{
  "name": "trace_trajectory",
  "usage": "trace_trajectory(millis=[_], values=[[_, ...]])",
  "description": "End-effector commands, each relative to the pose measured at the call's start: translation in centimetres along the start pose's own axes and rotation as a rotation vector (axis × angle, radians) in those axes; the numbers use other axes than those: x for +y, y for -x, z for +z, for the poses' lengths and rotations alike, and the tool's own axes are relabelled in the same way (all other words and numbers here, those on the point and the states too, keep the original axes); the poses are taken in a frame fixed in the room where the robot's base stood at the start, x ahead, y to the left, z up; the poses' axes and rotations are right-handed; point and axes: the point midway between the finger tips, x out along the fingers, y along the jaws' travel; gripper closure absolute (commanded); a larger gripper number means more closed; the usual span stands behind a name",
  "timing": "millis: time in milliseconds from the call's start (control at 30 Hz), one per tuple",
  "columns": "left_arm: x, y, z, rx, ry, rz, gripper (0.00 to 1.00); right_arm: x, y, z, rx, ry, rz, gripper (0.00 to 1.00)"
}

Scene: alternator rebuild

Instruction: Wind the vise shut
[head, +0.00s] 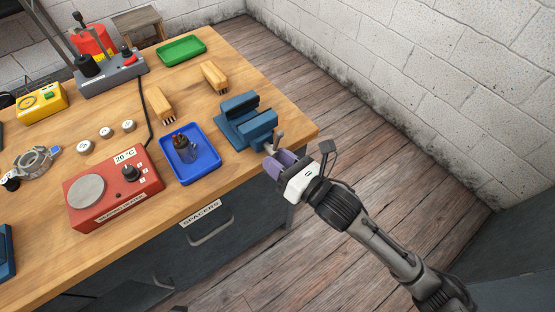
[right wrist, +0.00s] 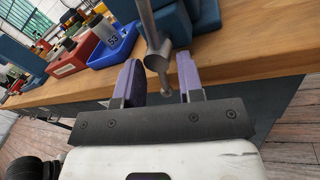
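The blue vise (head: 238,131) sits at the right front corner of the wooden bench. Its two jaws stand apart with a gap between them, and nothing shows clamped there. A grey metal crank handle (head: 280,138) sticks out from the vise's front side; in the right wrist view the handle (right wrist: 153,38) comes down between my finger pads. My right gripper (head: 272,163) is at the handle, just off the bench edge. Its purple fingers are apart, with visible space beside the handle, in the right wrist view (right wrist: 160,80). My left gripper is not in view.
A blue tray (head: 205,173) holding a dark part stands left of the vise. A red hot plate (head: 112,190) is farther left. Two wooden brushes (head: 214,75) and a green tray (head: 181,49) lie behind. Open floor lies right of the bench.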

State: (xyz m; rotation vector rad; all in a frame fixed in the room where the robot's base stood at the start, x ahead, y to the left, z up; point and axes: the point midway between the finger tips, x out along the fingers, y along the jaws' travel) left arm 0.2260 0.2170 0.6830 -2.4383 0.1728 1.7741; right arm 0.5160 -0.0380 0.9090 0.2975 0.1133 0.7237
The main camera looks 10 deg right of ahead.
Motion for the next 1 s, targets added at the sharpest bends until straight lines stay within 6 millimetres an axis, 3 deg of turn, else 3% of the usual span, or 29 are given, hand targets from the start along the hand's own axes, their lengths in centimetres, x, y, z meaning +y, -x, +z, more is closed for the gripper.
trace_trajectory(millis=[333,633,1000], values=[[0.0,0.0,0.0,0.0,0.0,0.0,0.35,0.0,-0.2,0.0,0.0,0.0,0.0,0.65],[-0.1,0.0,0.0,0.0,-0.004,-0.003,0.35,0.0,-0.2,0.0,0.0,0.0,0.0,0.94],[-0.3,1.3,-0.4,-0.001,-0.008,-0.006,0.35,0.2,-0.2,0.3,-0.016,-0.085,0.007,0.95]])
